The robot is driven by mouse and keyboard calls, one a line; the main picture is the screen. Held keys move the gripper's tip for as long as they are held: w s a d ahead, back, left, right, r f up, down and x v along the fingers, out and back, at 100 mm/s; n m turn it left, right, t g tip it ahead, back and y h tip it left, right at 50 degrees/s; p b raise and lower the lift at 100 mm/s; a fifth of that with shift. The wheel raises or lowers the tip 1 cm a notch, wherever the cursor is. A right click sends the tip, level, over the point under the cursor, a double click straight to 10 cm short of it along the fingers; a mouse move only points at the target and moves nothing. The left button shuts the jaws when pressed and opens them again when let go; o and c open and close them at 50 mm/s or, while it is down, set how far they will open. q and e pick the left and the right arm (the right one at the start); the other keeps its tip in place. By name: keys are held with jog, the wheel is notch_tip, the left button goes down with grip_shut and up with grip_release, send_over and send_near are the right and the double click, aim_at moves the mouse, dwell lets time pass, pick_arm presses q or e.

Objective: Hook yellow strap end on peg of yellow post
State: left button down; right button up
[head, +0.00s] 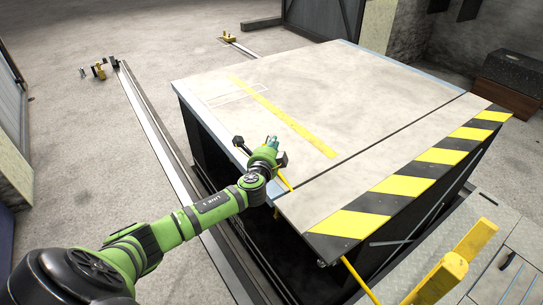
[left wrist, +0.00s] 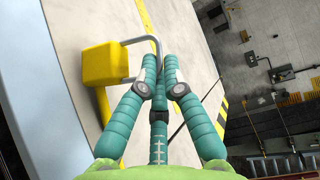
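My left gripper (head: 268,144) is over the near edge of the large flat deck. In the left wrist view, its green fingers (left wrist: 159,68) are closed together around a thin grey bent rod (left wrist: 137,41). The rod joins a yellow block (left wrist: 106,65), apparently the strap end, with a yellow strip running down behind the left finger. In the head view a yellow strap piece (head: 285,181) shows just below the gripper; the block cannot be made out there. A yellow post (head: 476,240) stands at the lower right, with a second yellow bar (head: 437,282) in front. I cannot make out a peg.
The pale deck (head: 340,85) has a black-and-yellow striped edge (head: 410,186). A yellow strip (head: 360,280) hangs near its front corner. A rail (head: 155,125) runs along the left floor. A dark box (head: 510,78) stands at the far right.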

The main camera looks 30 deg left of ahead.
pick_arm(q)
jog(key=shift+r, duration=0.15)
jog(key=s+d+r+p, duration=0.2)
jog(key=d+r+p, duration=0.1)
jog(key=d+r, duration=0.8)
jog(key=shift+s+d, duration=0.2)
jog(key=shift+s, duration=0.05)
pick_arm(e)
jog(key=shift+w+d+r+t, duration=0.15)
jog(key=shift+w+d+t, duration=0.15)
jog(key=shift+d+t, duration=0.4)
pick_arm(q)
jog(key=shift+f, duration=0.1)
pick_arm(e)
jog(key=shift+a, duration=0.15)
